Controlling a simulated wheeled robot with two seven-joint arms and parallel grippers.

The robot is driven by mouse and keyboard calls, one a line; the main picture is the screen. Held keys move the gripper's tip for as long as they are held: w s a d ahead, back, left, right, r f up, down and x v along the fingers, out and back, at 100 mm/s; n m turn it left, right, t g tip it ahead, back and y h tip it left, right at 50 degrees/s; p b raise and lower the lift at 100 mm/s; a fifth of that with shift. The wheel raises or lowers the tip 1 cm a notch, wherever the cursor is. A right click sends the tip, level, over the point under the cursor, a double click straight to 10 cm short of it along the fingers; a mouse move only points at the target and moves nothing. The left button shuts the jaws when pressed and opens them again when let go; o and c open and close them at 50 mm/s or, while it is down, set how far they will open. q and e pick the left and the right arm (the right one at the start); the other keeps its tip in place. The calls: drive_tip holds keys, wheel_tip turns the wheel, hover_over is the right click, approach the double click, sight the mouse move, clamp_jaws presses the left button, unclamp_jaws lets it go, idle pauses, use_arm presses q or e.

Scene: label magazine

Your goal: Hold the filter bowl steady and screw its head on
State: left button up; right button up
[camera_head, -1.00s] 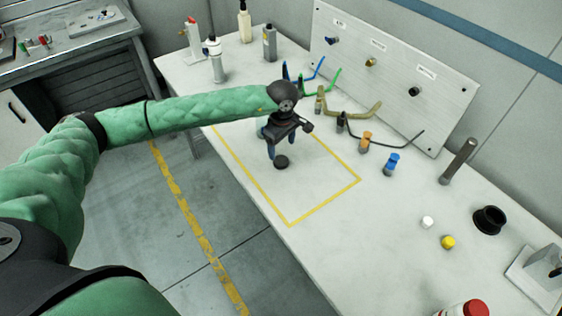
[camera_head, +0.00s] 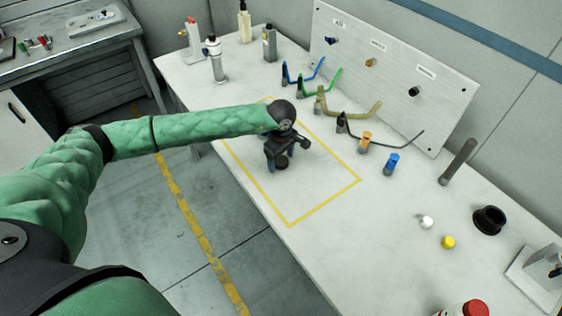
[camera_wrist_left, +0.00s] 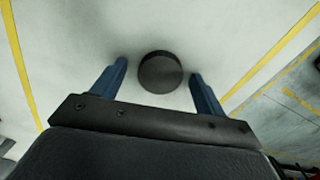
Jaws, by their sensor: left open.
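A dark round piece (camera_head: 281,162) stands on the table inside the yellow outline; I cannot tell whether it is the filter bowl or its head. In the left wrist view the piece (camera_wrist_left: 160,72) shows as a dark disc between and slightly beyond my blue fingertips, with a gap on each side. My left gripper (camera_head: 280,164) is open and low over it, hiding part of it in the head view. A black flanged ring (camera_head: 489,220) stands at the right of the table; whether it belongs to the filter is unclear. My right gripper is out of view.
Holders with blue, green, tan and black hooked pieces (camera_head: 345,105) stand behind the outline, before a white panel (camera_head: 395,75). Orange (camera_head: 365,140) and blue (camera_head: 391,163) capped pieces stand to the right. The outline's front part is clear.

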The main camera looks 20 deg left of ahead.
sight(282, 162)
use_arm(q)
drive_tip(key=shift+r, duration=0.1)
drive_tip(key=c, duration=1)
drive_tip(key=shift+r, duration=0.35)
drive_tip(key=r, duration=0.4)
drive_tip(key=shift+s+d, duration=0.2)
drive_tip(key=shift+s, duration=0.05)
drive_tip(key=shift+s+d+r, duration=1.05)
drive_tip(key=shift+s+d, duration=0.1)
drive_tip(key=shift+s, duration=0.3)
drive_tip(key=shift+s+d+r, duration=1.05)
drive_tip(key=shift+s+d, duration=0.15)
drive_tip(key=shift+s, duration=0.2)
drive_tip(key=shift+s+d+r, duration=1.05)
drive_tip(key=shift+s+d, duration=0.1)
drive_tip(key=shift+s, duration=0.3)
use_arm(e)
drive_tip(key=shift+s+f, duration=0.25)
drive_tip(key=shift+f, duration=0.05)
